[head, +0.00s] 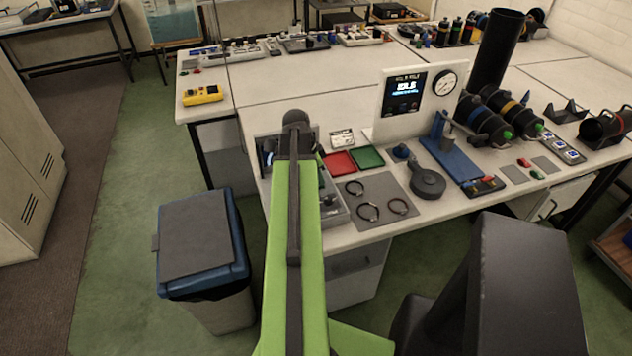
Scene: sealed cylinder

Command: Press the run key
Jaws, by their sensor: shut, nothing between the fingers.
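My green arm reaches up the middle of the head view and ends in a dark joint over the table's near left part. My gripper's fingers do not show; they are hidden behind or beyond that joint. No key can be read as the run key from here. A grey control box (333,208) is partly covered by my arm, with a dark knob on it. A panel with a blue part (268,148) shows just left of the arm end. A pale upright panel (386,127) carries a lit display (404,91), its text too small to read surely, and a round gauge (444,83).
Red (339,163) and green (367,157) pads lie right of the arm, near a grey mat (376,196) with several black rings.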

